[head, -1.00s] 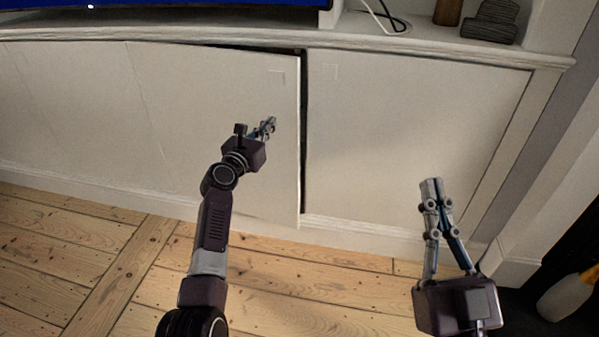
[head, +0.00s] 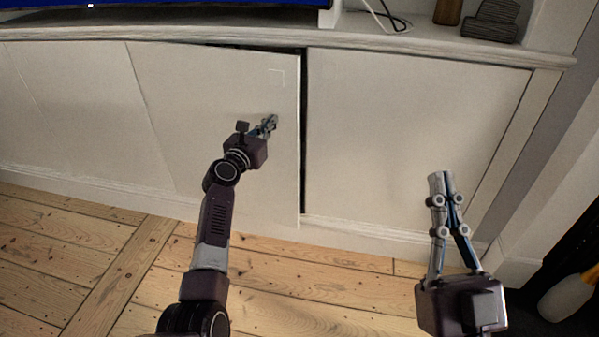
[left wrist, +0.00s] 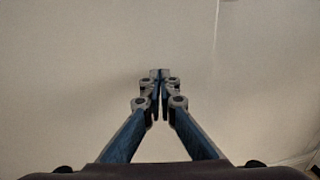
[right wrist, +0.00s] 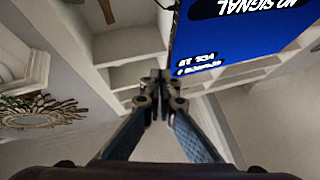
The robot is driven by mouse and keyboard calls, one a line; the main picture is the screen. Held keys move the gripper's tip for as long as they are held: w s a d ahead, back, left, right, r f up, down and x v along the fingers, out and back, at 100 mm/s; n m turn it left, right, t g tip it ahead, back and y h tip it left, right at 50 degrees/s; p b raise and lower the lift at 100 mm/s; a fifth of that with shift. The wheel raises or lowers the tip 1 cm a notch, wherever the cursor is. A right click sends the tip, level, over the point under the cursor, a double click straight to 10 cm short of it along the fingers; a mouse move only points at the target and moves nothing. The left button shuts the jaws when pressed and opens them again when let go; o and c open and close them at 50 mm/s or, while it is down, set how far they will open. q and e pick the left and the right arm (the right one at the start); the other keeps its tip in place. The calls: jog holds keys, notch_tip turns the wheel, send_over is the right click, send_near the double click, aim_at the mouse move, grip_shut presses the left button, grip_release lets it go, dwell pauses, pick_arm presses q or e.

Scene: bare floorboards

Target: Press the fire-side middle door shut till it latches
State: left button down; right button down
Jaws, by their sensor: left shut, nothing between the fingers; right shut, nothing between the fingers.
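The middle door (head: 200,85) is a plain off-white panel in the low cabinet. It stands slightly ajar, with a dark gap along its right edge and a dark sliver at its top right. My left gripper (head: 271,121) is shut and empty in front of this door, towards its right edge. In the left wrist view the shut fingertips (left wrist: 160,73) point at the pale panel, with a soft shadow beside them; I cannot tell if they touch. My right gripper (head: 440,177) is shut and empty in front of the right-hand door (head: 415,120), pointing upward.
The right-hand door sits flush in its frame. A white cabinet top (head: 420,42) overhangs the doors and holds a cable, dark ornaments (head: 490,22) and a screen (head: 160,3). Bare floorboards (head: 290,280) lie in front. A pale rounded object (head: 567,298) is at lower right.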

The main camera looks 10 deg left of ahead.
pick_arm(q)
jog(key=shift+w, duration=0.15)
pick_arm(e)
jog(key=shift+s+r, duration=0.2)
jog(key=shift+r, duration=0.05)
pick_arm(q)
jog(key=shift+w+d, duration=0.1)
jog(key=shift+w, duration=0.05)
pick_arm(e)
jog(key=shift+s+r+t, duration=0.25)
jog(key=shift+s+t, duration=0.05)
jog(key=shift+t, duration=0.1)
pick_arm(q)
jog(key=shift+w+d+b, duration=0.1)
jog(key=shift+w+b, duration=0.3)
jog(key=shift+w, duration=0.1)
pick_arm(e)
jog(key=shift+s+d+r+t+y, duration=0.15)
jog(key=shift+s+r+t+y, duration=0.4)
jog(key=shift+s+r, duration=0.4)
